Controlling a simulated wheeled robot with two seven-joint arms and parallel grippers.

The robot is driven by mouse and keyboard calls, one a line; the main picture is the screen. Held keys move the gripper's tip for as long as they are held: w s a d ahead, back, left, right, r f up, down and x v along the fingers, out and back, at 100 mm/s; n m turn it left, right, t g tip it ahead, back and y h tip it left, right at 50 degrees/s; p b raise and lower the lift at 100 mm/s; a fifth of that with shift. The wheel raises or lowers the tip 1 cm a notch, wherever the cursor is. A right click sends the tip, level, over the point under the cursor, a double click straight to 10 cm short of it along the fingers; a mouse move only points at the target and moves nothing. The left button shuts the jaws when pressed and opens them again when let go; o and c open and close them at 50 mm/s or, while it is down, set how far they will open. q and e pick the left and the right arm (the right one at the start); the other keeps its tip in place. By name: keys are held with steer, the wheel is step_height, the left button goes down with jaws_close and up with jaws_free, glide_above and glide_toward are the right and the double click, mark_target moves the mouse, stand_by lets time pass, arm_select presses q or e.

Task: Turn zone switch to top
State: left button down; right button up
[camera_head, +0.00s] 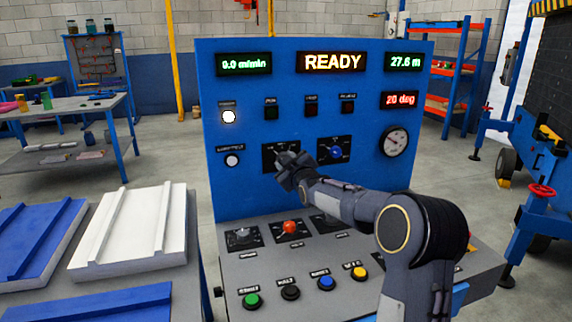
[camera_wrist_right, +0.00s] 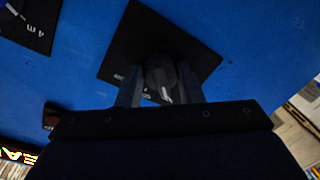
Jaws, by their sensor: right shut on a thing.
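The blue control panel (camera_head: 225,185) carries two black square plates with rotary knobs. My right gripper (camera_head: 285,160) is at the left plate (camera_head: 268,153) and hides most of its knob in the head view. In the right wrist view the dark round knob (camera_wrist_right: 160,78), with a pale pointer mark, sits between the two fingers of my right gripper (camera_wrist_right: 160,88), which is shut on it. The fingers cover part of the plate's lettering, and I cannot read its positions. My left gripper is not in view.
A second knob with a blue centre (camera_head: 336,152) sits close to the right, with a gauge (camera_head: 395,141) beyond it. Below, the sloped console (camera_head: 265,265) has several knobs and push buttons. The display (camera_head: 331,62) reads READY. White and blue panels lie at left.

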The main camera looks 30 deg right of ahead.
steer(key=o, duration=1)
steer(key=shift+c, duration=0.2)
steer(key=s+a, duration=0.1)
steer(key=s, duration=0.6)
steer(key=shift+s+a+r+b, duration=0.2)
steer(key=shift+s+b, duration=0.15)
